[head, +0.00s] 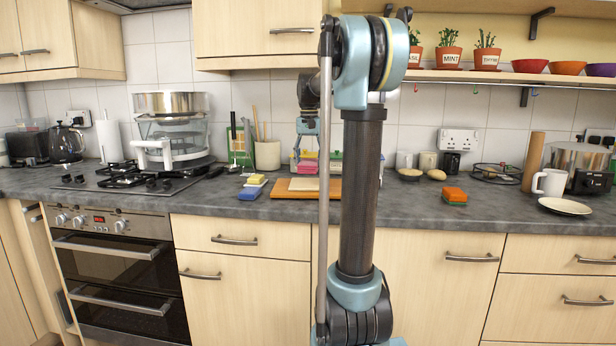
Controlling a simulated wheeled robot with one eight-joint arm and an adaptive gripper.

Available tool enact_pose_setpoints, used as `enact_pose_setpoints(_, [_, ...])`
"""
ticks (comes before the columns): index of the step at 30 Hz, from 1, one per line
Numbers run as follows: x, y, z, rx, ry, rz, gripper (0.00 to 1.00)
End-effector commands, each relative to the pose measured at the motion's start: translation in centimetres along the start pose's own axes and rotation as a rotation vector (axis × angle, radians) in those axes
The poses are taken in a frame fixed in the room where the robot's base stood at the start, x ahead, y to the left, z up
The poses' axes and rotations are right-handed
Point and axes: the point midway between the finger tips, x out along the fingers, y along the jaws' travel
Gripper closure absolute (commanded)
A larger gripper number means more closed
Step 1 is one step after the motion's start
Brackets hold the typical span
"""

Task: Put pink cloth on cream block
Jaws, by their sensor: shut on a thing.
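My gripper (308,150) points down above the back of the worktop, left of my own column. Its fingertips are small in view and close in on a small pink item (307,166), which I take for the pink cloth. The item's outline blends with the coloured things behind it. A flat cream block (304,184) lies on a wooden board (290,193), just below and in front of the gripper in the picture. My column and a thin rod hide part of this area.
A blue sponge (250,193) and a yellow and white one (256,180) lie left of the board. An orange sponge (455,195) lies right of my column. A beige pot (267,155) stands behind. A white mug (550,182) and plate (564,207) stand far right. The front worktop is mostly clear.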

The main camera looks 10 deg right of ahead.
Motion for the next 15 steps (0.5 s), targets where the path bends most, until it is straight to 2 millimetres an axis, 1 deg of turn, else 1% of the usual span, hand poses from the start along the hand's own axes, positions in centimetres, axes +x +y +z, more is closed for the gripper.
enact_pose_setpoints(7, [1.7,0.0,0.0,0.0,0.0,0.0,0.66])
enact_pose_setpoints(12, [4.0,0.0,0.0,0.0,0.0,0.0,0.66])
enact_pose_setpoints(15, [4.8,0.0,0.0,0.0,0.0,0.0,0.66])
